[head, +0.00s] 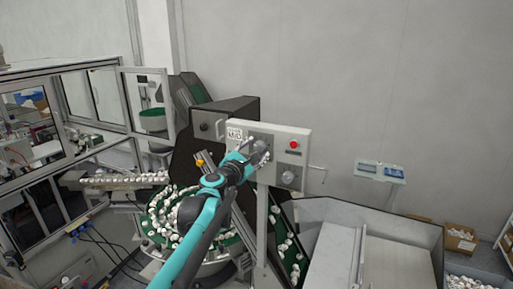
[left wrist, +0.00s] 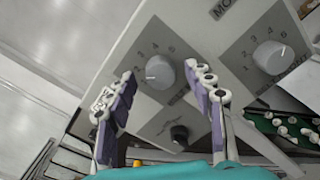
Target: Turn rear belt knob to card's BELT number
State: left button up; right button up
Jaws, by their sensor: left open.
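The control panel (head: 318,135) is a pale box with a red button (head: 293,145) and a grey knob (head: 288,177). My left gripper (head: 258,152) is in front of its left part. In the left wrist view, the open fingers (left wrist: 160,74) stand on either side of a round grey knob (left wrist: 160,72) with numbers around it. Contact cannot be told. Its pale mark points left; its label is partly hidden by a finger. A second grey numbered knob (left wrist: 270,57) sits to the right, and a black switch (left wrist: 179,134) below.
A bowl of white caps (head: 157,228) lies below my left arm. A green belt with caps (head: 291,254) runs below the panel. A grey hopper (head: 400,232) stands at right, and a glazed machine frame (head: 98,95) at left.

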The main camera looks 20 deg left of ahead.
pick_arm(q)
jog(key=shift+w, duration=0.3)
jog(key=c, duration=1.2)
jog(key=shift+o, duration=0.2)
